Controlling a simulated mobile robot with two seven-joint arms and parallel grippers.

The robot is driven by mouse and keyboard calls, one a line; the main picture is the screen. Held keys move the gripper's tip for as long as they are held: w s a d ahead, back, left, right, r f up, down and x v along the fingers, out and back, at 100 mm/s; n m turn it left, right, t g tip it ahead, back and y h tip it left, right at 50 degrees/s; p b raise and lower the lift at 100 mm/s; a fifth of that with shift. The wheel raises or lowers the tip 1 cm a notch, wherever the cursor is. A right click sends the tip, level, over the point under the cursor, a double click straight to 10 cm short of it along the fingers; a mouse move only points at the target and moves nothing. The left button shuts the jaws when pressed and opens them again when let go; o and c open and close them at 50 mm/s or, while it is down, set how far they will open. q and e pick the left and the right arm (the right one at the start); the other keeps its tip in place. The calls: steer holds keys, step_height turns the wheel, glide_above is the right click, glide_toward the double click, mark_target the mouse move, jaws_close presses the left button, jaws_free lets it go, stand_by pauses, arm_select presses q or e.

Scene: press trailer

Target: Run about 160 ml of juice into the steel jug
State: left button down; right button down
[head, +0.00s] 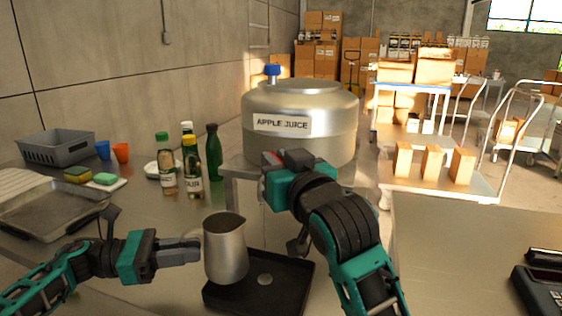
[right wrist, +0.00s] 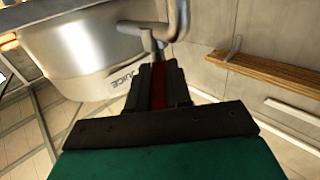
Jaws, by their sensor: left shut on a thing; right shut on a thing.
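The steel jug (head: 226,252) is upright over the left part of the black tray (head: 290,290); I cannot tell if it touches the tray. My left gripper (head: 197,248) is shut on the jug's left side. The steel juice tank (head: 325,140), labelled "APPLE JUICE", stands behind on a raised stand. My right gripper (head: 272,158) is at the tank's lower front. In the right wrist view its fingers (right wrist: 158,78) are shut on a red tap handle (right wrist: 158,90), below a bent steel pipe (right wrist: 170,22). No juice stream is visible, and the jug's inside is hidden.
Several bottles (head: 190,168) stand left of the tank. A grey crate (head: 58,148), cups (head: 121,152), sponges (head: 78,174) and a metal tray (head: 50,212) are at the far left. A black keypad device (head: 540,290) lies on the right counter (head: 450,240).

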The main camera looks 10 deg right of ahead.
steer(key=shift+a+f+m+h, duration=0.15)
steer(key=shift+m+h, duration=0.15)
steer(key=shift+h, duration=0.2)
steer(key=c, duration=1)
jaws_free()
steer(key=shift+c, duration=0.2)
steer(key=s, duration=0.7)
steer(key=shift+s+d, duration=0.25)
steer(key=shift+d, duration=0.1)
